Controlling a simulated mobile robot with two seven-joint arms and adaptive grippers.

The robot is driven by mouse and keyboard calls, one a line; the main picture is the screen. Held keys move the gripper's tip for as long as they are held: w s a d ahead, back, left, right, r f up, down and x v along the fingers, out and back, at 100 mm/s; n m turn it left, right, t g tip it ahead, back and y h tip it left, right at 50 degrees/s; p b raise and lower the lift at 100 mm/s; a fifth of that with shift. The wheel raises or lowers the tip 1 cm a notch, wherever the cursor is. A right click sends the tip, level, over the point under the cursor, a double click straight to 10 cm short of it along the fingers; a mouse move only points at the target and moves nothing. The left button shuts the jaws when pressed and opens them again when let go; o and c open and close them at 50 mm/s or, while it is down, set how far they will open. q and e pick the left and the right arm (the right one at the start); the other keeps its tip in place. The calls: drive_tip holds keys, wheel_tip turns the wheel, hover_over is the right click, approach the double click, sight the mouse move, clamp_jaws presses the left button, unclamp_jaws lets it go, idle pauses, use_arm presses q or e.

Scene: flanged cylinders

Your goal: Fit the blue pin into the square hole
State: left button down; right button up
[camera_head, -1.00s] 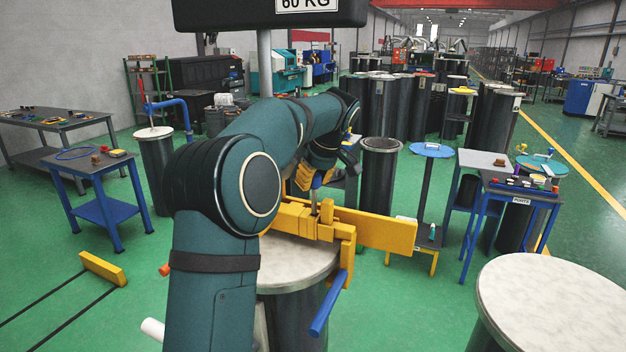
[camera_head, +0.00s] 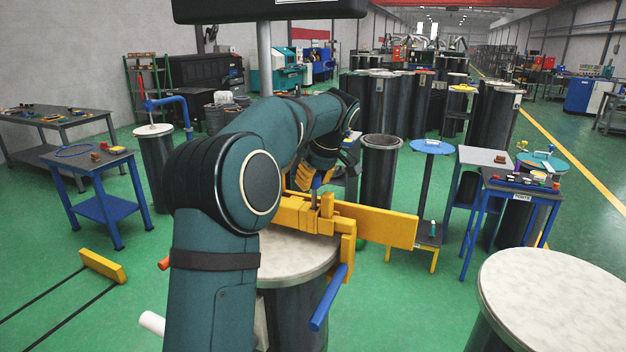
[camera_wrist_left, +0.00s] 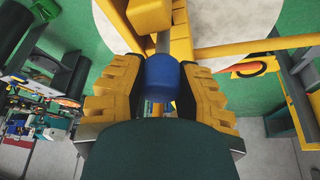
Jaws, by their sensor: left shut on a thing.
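My left gripper (camera_head: 314,180) is shut on the blue pin. In the left wrist view the pin's rounded blue head (camera_wrist_left: 161,80) sits between the yellow fingers of the gripper (camera_wrist_left: 160,85). A grey shaft runs from the head towards a yellow block. In the head view this shaft (camera_head: 314,203) stands roughly upright at the yellow fixture (camera_head: 370,225), below the gripper. I cannot tell whether its tip is inside an opening. The square hole is not distinguishable in either view. My right gripper is not in view.
The fixture is over a pale round-topped dark cylinder (camera_head: 292,258). A blue bar (camera_head: 328,297) hangs at its near side. Another pale-topped cylinder (camera_head: 555,300) stands at the front right. Blue-legged tables stand left (camera_head: 90,175) and right (camera_head: 520,188). Green floor lies between.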

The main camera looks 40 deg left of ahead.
use_arm(q)
drive_tip(key=shift+f+b, duration=0.85)
drive_tip(key=shift+f, duration=0.3)
drive_tip(key=shift+r+p, duration=0.35)
drive_tip(key=shift+p, duration=0.05)
idle(0.4)
idle(1.6)
drive_tip(key=shift+f, duration=0.35)
idle(0.4)
drive_tip(key=shift+r+p, duration=0.3)
drive_tip(key=shift+p, duration=0.05)
idle(0.3)
drive_tip(key=shift+r+p, duration=2.35)
drive_tip(key=shift+r, duration=0.35)
drive_tip(key=shift+r+p, duration=0.9)
drive_tip(key=shift+r, duration=0.2)
